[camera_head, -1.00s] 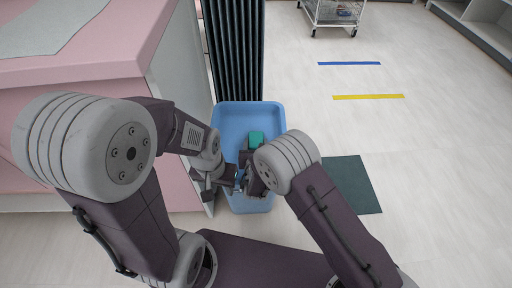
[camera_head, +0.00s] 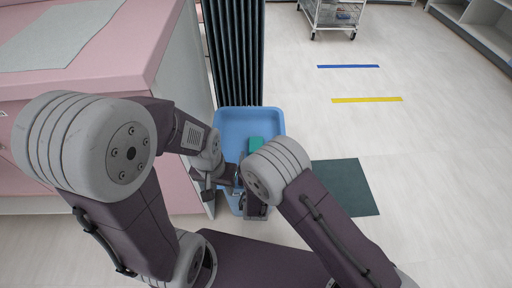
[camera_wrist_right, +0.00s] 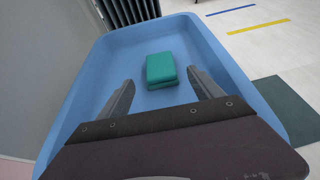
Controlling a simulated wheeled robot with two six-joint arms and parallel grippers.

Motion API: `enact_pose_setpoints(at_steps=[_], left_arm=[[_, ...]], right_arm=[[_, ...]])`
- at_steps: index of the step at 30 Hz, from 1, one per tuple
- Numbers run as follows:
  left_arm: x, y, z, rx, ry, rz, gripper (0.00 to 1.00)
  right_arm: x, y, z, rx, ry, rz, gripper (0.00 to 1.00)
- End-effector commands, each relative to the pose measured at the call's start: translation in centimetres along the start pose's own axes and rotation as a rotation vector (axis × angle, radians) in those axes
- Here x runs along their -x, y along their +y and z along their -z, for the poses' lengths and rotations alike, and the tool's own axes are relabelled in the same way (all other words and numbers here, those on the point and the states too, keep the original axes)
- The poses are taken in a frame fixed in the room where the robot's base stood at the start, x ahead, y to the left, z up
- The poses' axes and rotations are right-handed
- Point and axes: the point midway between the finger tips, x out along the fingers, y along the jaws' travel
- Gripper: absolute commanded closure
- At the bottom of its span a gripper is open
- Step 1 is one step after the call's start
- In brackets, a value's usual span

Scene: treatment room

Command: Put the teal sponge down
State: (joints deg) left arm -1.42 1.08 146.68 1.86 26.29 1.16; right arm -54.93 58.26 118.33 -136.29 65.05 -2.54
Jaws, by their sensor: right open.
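The teal sponge (camera_head: 255,144) lies on the floor of the blue tub (camera_head: 232,118). In the right wrist view the sponge (camera_wrist_right: 161,67) shows whole, ahead of and between the fingers, with the tub (camera_wrist_right: 78,95) around it. My right gripper (camera_wrist_right: 160,82) is open, with nothing between its fingers, and stands apart from the sponge. In the head view its fingers are mostly hidden behind my own arm. My left gripper (camera_head: 222,182) is at the tub's near left edge; its jaw opening cannot be made out.
A pink cabinet (camera_head: 120,65) stands to the left of the tub, with a dark pleated curtain (camera_head: 232,55) behind it. A dark green mat (camera_head: 345,187) lies on the floor to the right. A wheeled cart (camera_head: 330,14) stands far back.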

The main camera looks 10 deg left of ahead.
Motion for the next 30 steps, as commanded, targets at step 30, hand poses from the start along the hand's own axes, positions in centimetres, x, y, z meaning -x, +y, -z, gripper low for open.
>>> enact_pose_setpoints(at_steps=[30], left_arm=[[0.6, 0.0, 0.1, 0.0, 0.0, 0.0, 0.64]], right_arm=[[21.5, -29.4, 3.5, -1.607, 0.104, 1.476, 0.25]])
